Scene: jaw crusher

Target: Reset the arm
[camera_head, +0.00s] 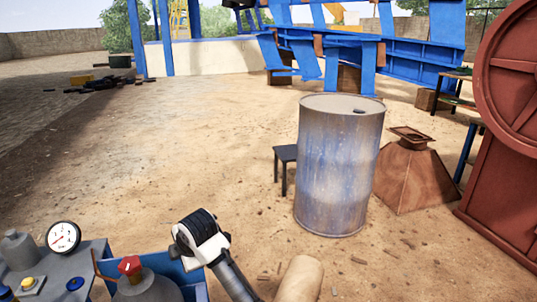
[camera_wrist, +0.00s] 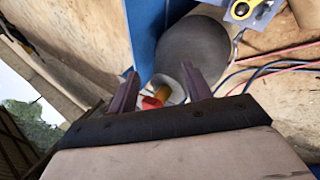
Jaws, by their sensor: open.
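In the wrist view, my gripper (camera_wrist: 160,87) shows its two dark fingers spread apart, in front of a wide pale body with a black edge. A small red and yellow-orange part (camera_wrist: 156,98) shows in the gap between the fingers. I cannot tell how far beyond the fingertips it is, and nothing appears clamped. In the head view I cannot make out the fingers.
The wrist view shows a round grey surface (camera_wrist: 192,50), a blue panel (camera_wrist: 143,35) and loose cables (camera_wrist: 270,72). In the head view, a gauge (camera_head: 63,237) and red valve (camera_head: 129,266) stand front left.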

